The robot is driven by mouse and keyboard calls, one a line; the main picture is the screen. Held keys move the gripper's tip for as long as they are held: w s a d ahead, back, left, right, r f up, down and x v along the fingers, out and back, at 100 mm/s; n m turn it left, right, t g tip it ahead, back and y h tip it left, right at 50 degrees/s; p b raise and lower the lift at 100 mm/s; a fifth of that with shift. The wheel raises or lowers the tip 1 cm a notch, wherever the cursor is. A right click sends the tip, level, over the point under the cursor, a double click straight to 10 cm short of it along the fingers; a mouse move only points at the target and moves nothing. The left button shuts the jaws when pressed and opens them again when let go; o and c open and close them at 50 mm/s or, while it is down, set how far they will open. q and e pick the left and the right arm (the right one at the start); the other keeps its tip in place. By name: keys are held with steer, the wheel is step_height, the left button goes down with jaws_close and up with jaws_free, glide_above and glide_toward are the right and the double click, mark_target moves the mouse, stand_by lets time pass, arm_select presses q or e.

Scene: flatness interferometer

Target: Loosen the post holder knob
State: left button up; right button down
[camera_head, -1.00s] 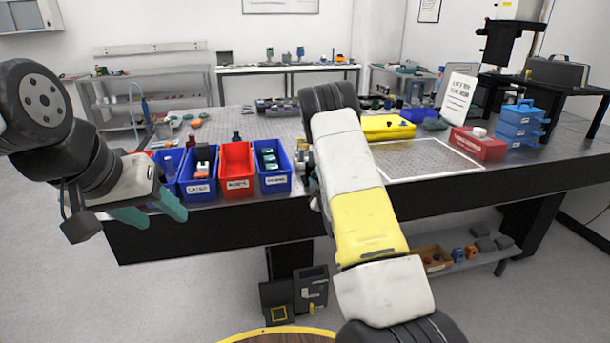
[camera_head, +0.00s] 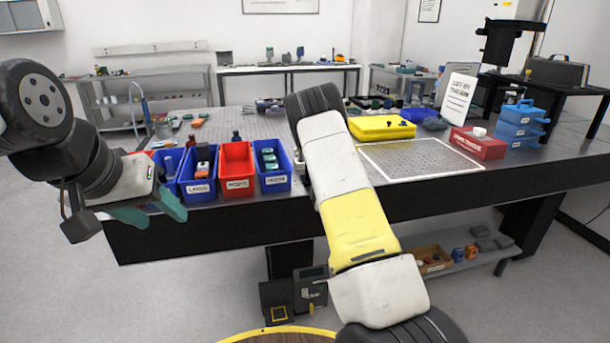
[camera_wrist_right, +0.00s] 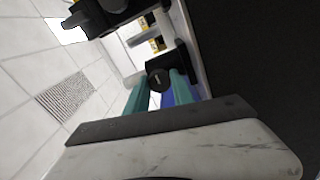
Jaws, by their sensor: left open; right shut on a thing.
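In the right wrist view a round black knob (camera_wrist_right: 158,79) sits on a dark post holder (camera_wrist_right: 179,57). My right gripper (camera_wrist_right: 158,91) has its teal fingers on either side of the knob and is shut on it. The fingers partly cover the holder's lower part. In the head view my right forearm hides the right gripper and the knob. My left gripper (camera_head: 152,211) is open and empty, in front of the table's near edge at the left.
Blue bins (camera_head: 198,187) and a red bin (camera_head: 237,185) stand along the near table edge. A yellow case (camera_head: 382,127), a white-framed plate (camera_head: 418,170), a red box (camera_head: 476,145) and blue stacked boxes (camera_head: 518,128) lie right of my forearm.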

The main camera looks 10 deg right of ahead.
steer(key=c, duration=1.1)
jaws_free()
steer(key=shift+s, duration=0.1)
steer(key=s, duration=0.7)
steer(key=shift+s, duration=0.35)
steer(key=shift+d+f, duration=0.1)
